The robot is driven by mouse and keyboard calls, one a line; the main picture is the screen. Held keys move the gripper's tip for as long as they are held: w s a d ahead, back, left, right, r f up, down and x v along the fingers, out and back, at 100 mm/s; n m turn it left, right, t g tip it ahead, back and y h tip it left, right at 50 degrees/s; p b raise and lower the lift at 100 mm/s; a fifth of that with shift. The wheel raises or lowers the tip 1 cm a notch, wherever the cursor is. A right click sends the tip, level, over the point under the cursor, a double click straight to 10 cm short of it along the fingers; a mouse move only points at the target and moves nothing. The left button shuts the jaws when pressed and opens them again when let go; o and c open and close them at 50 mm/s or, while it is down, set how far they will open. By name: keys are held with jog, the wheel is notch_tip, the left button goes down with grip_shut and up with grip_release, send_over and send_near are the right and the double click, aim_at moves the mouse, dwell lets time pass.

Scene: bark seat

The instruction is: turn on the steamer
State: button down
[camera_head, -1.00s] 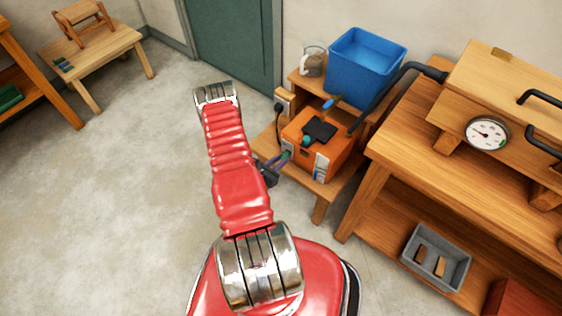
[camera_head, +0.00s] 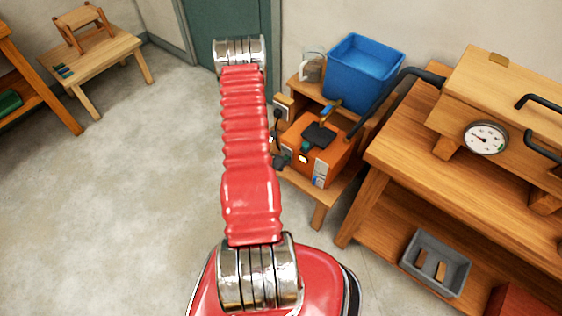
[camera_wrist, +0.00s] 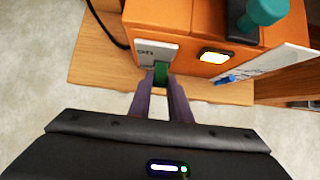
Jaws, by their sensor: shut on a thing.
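The steamer is an orange box (camera_head: 325,152) on a low wooden stand, right of my arm in the head view. In the wrist view its orange front (camera_wrist: 185,50) carries a white plate (camera_wrist: 155,52) with small lettering and a green switch piece (camera_wrist: 161,72). The purple fingertips of my gripper (camera_wrist: 161,82) are shut on this green switch at the plate's lower edge. A lamp (camera_wrist: 215,56) to the right of the plate glows yellow-white. In the head view my arm hides the fingers; a bright spot shows on the box front.
A teal knob (camera_wrist: 264,10) and a blue valve handle (camera_wrist: 226,79) are close right of my fingers. A blue tub (camera_head: 365,70) and a jug (camera_head: 312,65) stand behind the box. A wooden bench (camera_head: 410,170) with a gauge (camera_head: 486,137) is at right.

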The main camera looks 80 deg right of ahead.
jog(key=shift+s, duration=0.15)
dwell(0.4)
jog(key=c, duration=1.6)
grip_release()
jog(key=shift+d+r, duration=0.1)
jog(key=shift+c, duration=0.2)
jog(key=v, duration=1.3)
jog(key=shift+r, duration=0.35)
